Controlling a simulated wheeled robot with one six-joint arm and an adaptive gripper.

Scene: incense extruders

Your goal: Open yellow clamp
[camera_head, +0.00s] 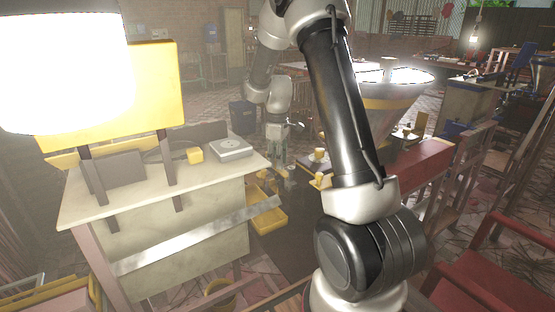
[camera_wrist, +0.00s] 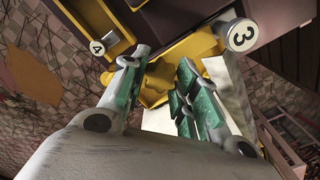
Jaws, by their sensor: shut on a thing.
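My gripper (camera_wrist: 163,64) has green-padded fingers on both sides of a yellow lobed part of the yellow clamp (camera_wrist: 157,78) in the wrist view. The gripper is shut on this part, and the fingers partly hide it. A larger yellow piece of the clamp sits behind it, beside a round white tag marked 3. In the head view my gripper (camera_head: 279,153) reaches down beyond the table's right corner, near small yellow parts (camera_head: 319,155). The clamp part in its grip is too small to make out there.
In the wrist view a yellow tray (camera_wrist: 90,22) and a tag marked 4 (camera_wrist: 97,47) lie left of the clamp. In the head view a pale table (camera_head: 90,205) stands left, a large funnel (camera_head: 395,105) and a red box (camera_head: 425,163) right. A bright lamp (camera_head: 60,65) blocks the upper left.

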